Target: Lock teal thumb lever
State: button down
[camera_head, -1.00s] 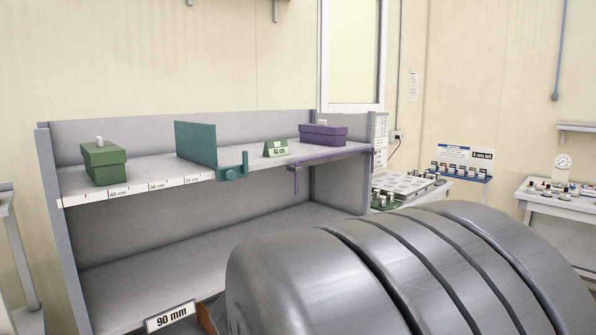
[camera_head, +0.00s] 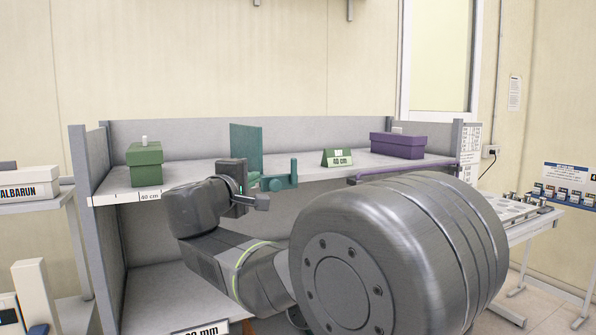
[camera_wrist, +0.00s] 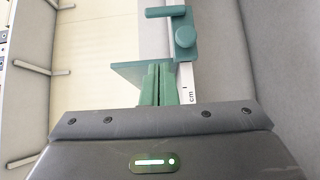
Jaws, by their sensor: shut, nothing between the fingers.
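The teal thumb lever (camera_head: 294,172) is on the front edge of the upper shelf, beside the upright teal divider panel (camera_head: 247,146). In the wrist view the lever (camera_wrist: 165,11) shows at the top, with a round teal knob (camera_wrist: 185,37) below it. The teal panel also shows there (camera_wrist: 130,72), left of the knob. My gripper (camera_head: 264,202) is in front of the shelf edge, just left of and below the lever in the head view. Its fingers (camera_wrist: 158,68) are shut and empty, apart from the knob in the wrist picture. Contact with the panel cannot be judged.
A green box (camera_head: 145,163) stands left on the upper shelf. A green 40 cm sign (camera_head: 338,158) and a purple box (camera_head: 397,146) stand right of the lever. A ruler strip (camera_head: 125,196) runs along the shelf edge. My arm hides part of the lower shelf.

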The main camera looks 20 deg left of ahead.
dwell(0.3)
jog(key=p, duration=0.3)
send_near(294, 172)
jog(key=w+a+r, duration=0.1)
jog(key=w+a, duration=0.3)
jog(key=a, duration=0.1)
jog(key=w+d, duration=0.2)
jog(key=shift+d+r, duration=0.2)
jog(key=shift+d, duration=0.05)
jog(key=shift+w+d+f, duration=0.1)
jog(key=shift+w+d, duration=0.15)
jog(key=shift+w, duration=0.1)
